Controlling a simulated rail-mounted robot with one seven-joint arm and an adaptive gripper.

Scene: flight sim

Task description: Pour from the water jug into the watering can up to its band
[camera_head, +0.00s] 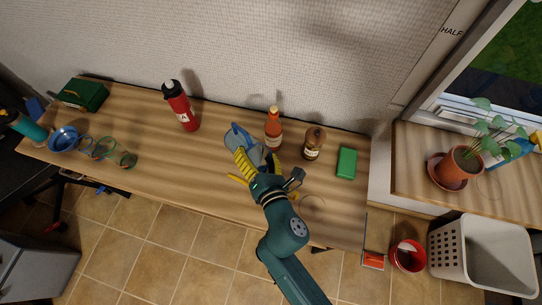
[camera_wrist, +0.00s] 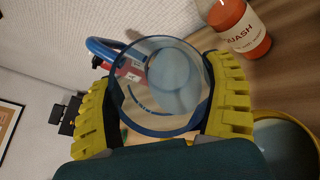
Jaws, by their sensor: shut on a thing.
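My gripper (camera_head: 256,163) is shut on the water jug (camera_head: 238,138), a clear bluish vessel with a blue rim and handle, above the middle of the table. In the wrist view the jug (camera_wrist: 158,85) sits between the yellow fingers, its round opening facing the camera and its blue handle at the left. Blue marks show on its wall. I cannot make out its water level. I cannot surely tell which thing is the watering can. A yellowish-rimmed round vessel (camera_wrist: 300,126) shows at lower right in the wrist view, partly cut off.
An orange squash bottle (camera_head: 273,133) and a brown bottle (camera_head: 313,145) stand close behind my gripper, with a green box (camera_head: 346,162) to the right. A potted plant (camera_head: 461,161) stands on the sill.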

